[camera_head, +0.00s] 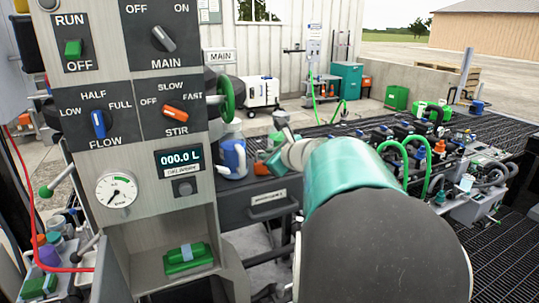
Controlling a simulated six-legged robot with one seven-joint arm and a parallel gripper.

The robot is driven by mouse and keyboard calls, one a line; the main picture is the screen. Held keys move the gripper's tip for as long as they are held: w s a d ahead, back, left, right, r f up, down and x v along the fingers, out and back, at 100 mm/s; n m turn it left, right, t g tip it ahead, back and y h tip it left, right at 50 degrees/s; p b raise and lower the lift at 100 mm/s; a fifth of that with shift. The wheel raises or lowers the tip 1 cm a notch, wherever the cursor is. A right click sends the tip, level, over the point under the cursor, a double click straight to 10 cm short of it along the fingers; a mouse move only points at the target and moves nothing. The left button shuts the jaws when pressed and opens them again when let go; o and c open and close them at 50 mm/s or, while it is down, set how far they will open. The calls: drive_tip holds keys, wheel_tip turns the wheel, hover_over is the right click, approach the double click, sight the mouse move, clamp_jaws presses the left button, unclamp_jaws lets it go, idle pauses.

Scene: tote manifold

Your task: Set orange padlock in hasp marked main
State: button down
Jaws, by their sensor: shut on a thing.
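My arm reaches forward from the lower right, and its teal and black links cover much of the middle. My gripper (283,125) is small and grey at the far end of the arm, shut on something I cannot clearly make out. A small orange patch (261,168) shows just below and left of it; I cannot tell if it is the padlock. A plate marked MAIN (221,56) is on the wall side, right of the grey panel, above a green handwheel (226,96). I cannot make out a hasp there.
The grey control panel (130,155) with knobs, a gauge and a display stands close on the left. A green item (187,257) lies in its lower recess. A blue jug (234,160) stands behind it. Dark hoses and fittings crowd the bench (400,140) at right.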

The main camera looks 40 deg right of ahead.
drive_tip(key=shift+s+r, duration=0.1)
drive_tip(key=shift+s, duration=0.1)
drive_tip(key=c, duration=1.9)
unclamp_jaws()
drive_tip(key=shift+d+f, duration=0.1)
drive_tip(key=shift+f, duration=0.1)
drive_tip(key=o, duration=0.4)
drive_tip(key=shift+w, duration=0.15)
drive_tip(key=shift+c, duration=0.2)
drive_tip(key=shift+o, duration=0.3)
drive_tip(key=shift+r, duration=0.1)
